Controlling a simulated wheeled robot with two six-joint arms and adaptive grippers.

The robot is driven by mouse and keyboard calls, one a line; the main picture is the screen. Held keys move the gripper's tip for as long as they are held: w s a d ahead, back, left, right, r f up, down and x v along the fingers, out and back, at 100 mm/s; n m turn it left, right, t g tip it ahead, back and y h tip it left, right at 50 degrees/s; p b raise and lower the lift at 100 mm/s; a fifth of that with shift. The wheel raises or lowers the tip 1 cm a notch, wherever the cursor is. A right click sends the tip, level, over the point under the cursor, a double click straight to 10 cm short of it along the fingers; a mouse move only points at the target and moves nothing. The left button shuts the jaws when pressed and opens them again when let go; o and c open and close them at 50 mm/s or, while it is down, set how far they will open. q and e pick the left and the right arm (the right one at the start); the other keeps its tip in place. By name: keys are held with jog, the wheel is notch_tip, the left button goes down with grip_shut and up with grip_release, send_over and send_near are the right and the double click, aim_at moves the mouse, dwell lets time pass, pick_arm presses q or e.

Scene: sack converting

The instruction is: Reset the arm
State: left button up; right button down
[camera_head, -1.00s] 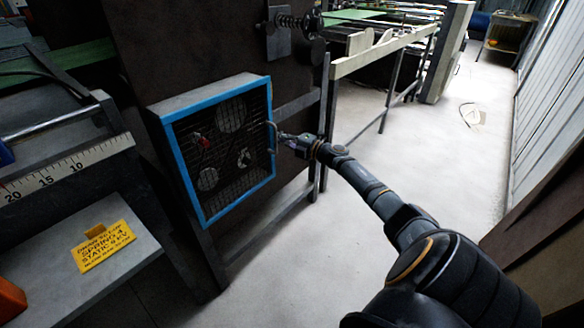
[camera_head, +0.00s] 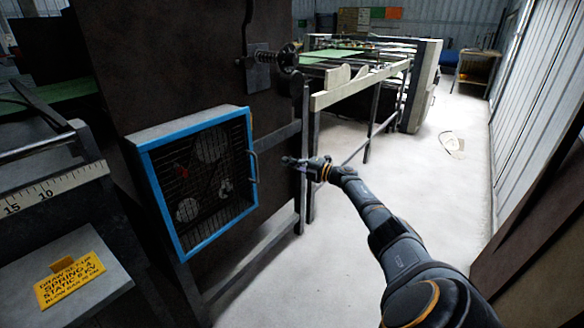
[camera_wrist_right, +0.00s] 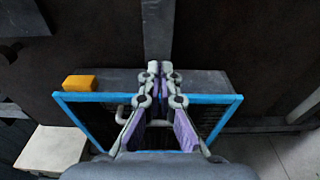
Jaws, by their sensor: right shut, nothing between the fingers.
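My right arm (camera_head: 385,232) comes in from the lower right in the head view. Its gripper (camera_head: 287,161) is shut and empty, a little to the right of the blue-framed mesh guard and apart from its handle as far as I can tell. In the right wrist view the fingers of this gripper (camera_wrist_right: 160,72) meet at their tips, with the blue-framed guard (camera_wrist_right: 217,98) behind and below them. The guard (camera_head: 153,187) looks closed in the head view, with its handle (camera_head: 253,166) on the right side. My left gripper is not in view.
A yellow sign (camera_head: 70,280) lies on a grey shelf at the lower left. A dark machine panel (camera_head: 170,60) stands behind the guard. A conveyor frame (camera_head: 350,90) runs to the back. The pale floor (camera_head: 440,190) right of it is mostly open, beside a corrugated wall (camera_head: 520,110).

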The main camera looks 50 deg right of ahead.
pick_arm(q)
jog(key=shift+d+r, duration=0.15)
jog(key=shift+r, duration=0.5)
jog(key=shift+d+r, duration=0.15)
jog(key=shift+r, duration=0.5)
